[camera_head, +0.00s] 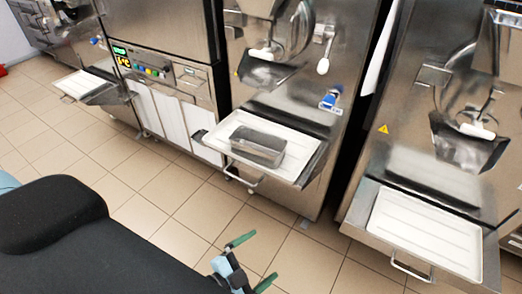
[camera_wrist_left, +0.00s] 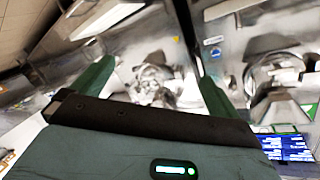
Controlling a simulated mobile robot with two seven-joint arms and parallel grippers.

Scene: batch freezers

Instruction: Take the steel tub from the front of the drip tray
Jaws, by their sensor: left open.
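The steel tub (camera_head: 258,146) is a grey rectangular box. It rests on the white drip tray (camera_head: 297,141) on the front of the middle freezer, in the head view. My left gripper (camera_head: 253,262) is open and empty, with green fingers spread apart. In the head view it shows below the tray and tub, clear of both. Its open fingers also show in the left wrist view (camera_wrist_left: 156,75), with nothing between them. I cannot make out the tub in that view. My right gripper is not in view.
A handle (camera_head: 241,177) sticks out below the middle tray. The right freezer has its own white tray (camera_head: 425,235) with a front handle (camera_head: 411,268), and the left machine has another (camera_head: 82,83). The tiled floor (camera_head: 180,205) in front is clear.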

